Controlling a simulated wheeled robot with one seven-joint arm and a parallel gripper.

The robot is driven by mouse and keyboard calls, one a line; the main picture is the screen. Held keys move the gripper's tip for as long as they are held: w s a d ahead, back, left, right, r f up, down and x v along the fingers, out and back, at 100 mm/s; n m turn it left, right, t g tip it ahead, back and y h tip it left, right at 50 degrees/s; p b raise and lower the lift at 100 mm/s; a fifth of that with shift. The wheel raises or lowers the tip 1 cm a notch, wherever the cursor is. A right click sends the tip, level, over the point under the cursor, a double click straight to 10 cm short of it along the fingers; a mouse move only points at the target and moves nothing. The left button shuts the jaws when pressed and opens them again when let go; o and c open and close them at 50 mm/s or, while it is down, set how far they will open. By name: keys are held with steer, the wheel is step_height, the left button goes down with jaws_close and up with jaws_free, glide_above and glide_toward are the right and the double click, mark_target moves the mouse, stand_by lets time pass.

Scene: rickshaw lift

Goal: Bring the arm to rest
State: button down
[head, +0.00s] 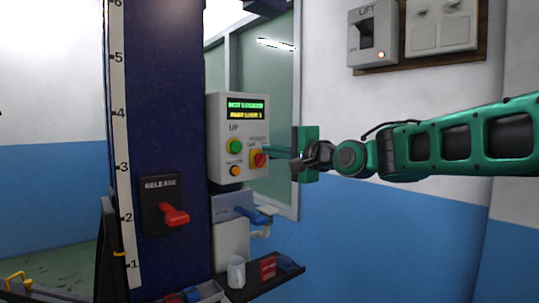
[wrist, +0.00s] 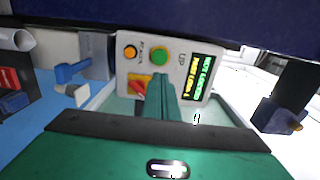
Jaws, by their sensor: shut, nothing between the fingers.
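My green arm reaches in from the right in the head view. My gripper (head: 272,153) is shut and empty, its fingers pointing left at the grey control box (head: 218,155) on the blue column. In the wrist view the shut green fingers (wrist: 163,85) stand in front of the control box (wrist: 185,70), overlapping its lower edge near the red and yellow switch (wrist: 138,85). I cannot tell whether the fingertips touch the box. The box has a green button (head: 235,146), an orange button (head: 236,170) and a lit two-line display (head: 246,109).
The blue column (head: 160,90) carries a red release lever (head: 174,215) and a height scale (head: 120,130). Below the box are a blue-handled lever (head: 250,215) and a dark shelf (head: 250,288) with small items. A wall switch marked LIFT (head: 372,35) is at upper right.

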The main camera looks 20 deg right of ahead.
steer(key=shift+f, duration=0.1)
steer(key=s+d+f+n+g+h, duration=0.1)
steer(key=s+d+f+g+h, duration=0.15)
steer(key=s+d+f, duration=0.4)
steer(key=s+d+f+n+g+h, duration=0.1)
steer(key=s+d+f+n+g, duration=0.15)
steer(key=f, duration=0.65)
steer(key=s+d+f+n+g+h, duration=0.1)
steer(key=s+d+f+g+h, duration=0.15)
steer(key=s+f, duration=0.4)
steer(key=s+d+f+n+g, duration=0.1)
steer(key=s+f+g, duration=0.3)
steer(key=s, duration=0.8)
steer(key=s+d+f+n+g, duration=0.2)
steer(key=s+f+g, duration=0.3)
steer(key=s+f, duration=0.4)
steer(key=s, duration=0.2)
steer(key=shift+s+f, duration=0.2)
steer(key=shift+s, duration=0.2)
steer(key=shift+w+f+g, duration=0.25)
steer(key=shift+w, duration=0.4)
